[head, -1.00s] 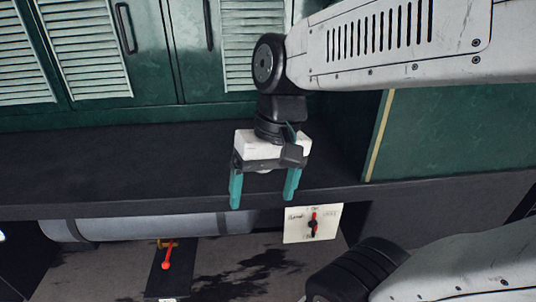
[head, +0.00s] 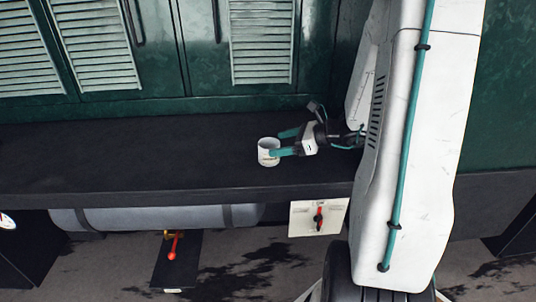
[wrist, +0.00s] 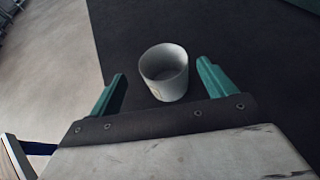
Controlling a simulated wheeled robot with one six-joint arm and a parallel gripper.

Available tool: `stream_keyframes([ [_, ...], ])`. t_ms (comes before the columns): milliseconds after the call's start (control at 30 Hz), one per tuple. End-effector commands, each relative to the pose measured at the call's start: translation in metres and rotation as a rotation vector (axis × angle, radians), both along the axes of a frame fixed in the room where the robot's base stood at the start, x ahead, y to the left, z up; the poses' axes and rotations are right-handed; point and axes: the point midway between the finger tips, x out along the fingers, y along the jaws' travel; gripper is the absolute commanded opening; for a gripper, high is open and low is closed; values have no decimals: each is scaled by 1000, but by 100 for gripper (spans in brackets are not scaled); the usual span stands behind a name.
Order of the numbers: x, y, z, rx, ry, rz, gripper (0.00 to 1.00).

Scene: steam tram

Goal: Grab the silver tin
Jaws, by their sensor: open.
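The silver tin (head: 268,156) stands upright on the dark shelf, a pale grey, open-topped, cup-like vessel with a small marking on its side. In the wrist view the tin (wrist: 165,82) stands between the two teal fingers, towards their tips, with a gap on each side. My gripper (head: 280,142) is open and reaches in low from the right, its fingers level with the tin. In the head view the nearer finger overlaps the tin's right edge; I cannot tell there whether it touches.
The dark shelf (head: 110,160) is otherwise clear, with a front edge above the floor. Green louvred cabinets (head: 165,60) stand behind it. Below the front edge are a grey cylinder (head: 150,218), a red-handled lever (head: 173,247) and a switch plate (head: 303,218).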

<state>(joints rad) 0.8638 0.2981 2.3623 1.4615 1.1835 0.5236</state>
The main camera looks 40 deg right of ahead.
Motion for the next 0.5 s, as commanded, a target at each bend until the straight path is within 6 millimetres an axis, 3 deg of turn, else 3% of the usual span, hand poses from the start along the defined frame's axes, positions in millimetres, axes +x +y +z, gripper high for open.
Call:
stream_keyframes([
  [500,52,30,-23,-2,1,6,83],
])
